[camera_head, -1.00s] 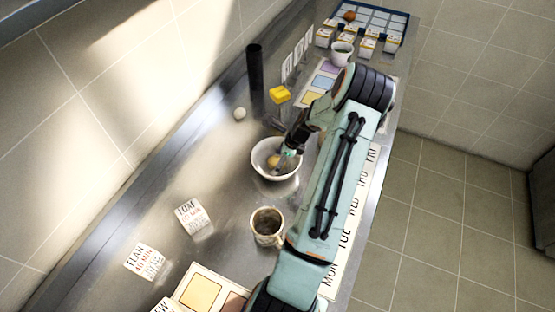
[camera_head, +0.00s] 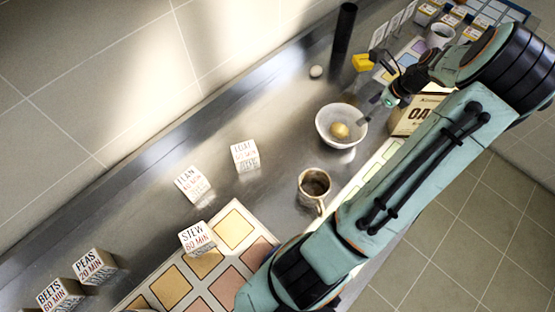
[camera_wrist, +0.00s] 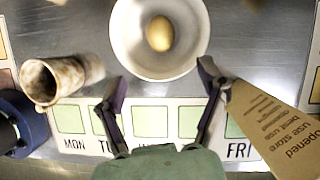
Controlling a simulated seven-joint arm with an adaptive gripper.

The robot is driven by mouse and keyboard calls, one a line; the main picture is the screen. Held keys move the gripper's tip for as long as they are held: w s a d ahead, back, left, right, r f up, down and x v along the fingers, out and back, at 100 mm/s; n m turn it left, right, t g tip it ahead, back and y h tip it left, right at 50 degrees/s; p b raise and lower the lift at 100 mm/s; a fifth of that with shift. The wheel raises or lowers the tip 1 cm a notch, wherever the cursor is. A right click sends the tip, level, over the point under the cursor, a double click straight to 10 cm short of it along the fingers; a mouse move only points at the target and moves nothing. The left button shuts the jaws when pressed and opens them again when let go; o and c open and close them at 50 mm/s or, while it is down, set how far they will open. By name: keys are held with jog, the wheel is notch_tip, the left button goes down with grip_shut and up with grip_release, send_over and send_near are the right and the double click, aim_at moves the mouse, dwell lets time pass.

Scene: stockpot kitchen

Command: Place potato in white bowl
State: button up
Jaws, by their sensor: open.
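The potato (camera_head: 340,131), yellow-brown and rounded, lies inside the white bowl (camera_head: 325,117) on the steel counter. In the wrist view the potato (camera_wrist: 160,33) rests on the floor of the bowl (camera_wrist: 124,40), with nothing gripping it. My gripper (camera_head: 380,101) is open and empty, just beyond the bowl's upper right side in the head view. In the wrist view its two fingers (camera_wrist: 162,86) are spread wide near the bowl's edge, with the potato ahead of them.
A brown-stained mug (camera_head: 314,184) stands near the bowl. An oats box (camera_head: 414,116) stands close to my gripper. A white round item (camera_head: 316,71), a yellow block (camera_head: 362,63) and a dark cylinder (camera_head: 344,28) stand behind.

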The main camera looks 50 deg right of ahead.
jog(key=w+a+r+n+g, duration=0.1)
jog(key=w+a+r+n, duration=0.2)
jog(key=a+n, duration=0.4)
jog(key=w+a+r+n+g, duration=0.25)
jog(key=w+a+n, duration=0.2)
jog(key=a, duration=0.35)
jog(key=w+a+r+n, duration=0.35)
jog(key=a+n, duration=0.25)
jog(key=a, duration=0.2)
jog(key=s+a+r+n, duration=0.1)
jog(key=s+a+n, duration=0.4)
jog(key=a+n, duration=0.3)
jog(key=s+a+r+n+g, duration=0.1)
jog(key=s+a+r+n, duration=0.1)
jog(key=s+a+n, duration=0.4)
jog(key=a+n, duration=0.2)
jog(key=n, duration=0.1)
jog(key=shift+s+a, duration=0.15)
jog(key=shift+a, duration=0.15)
jog(key=shift+r, duration=0.1)
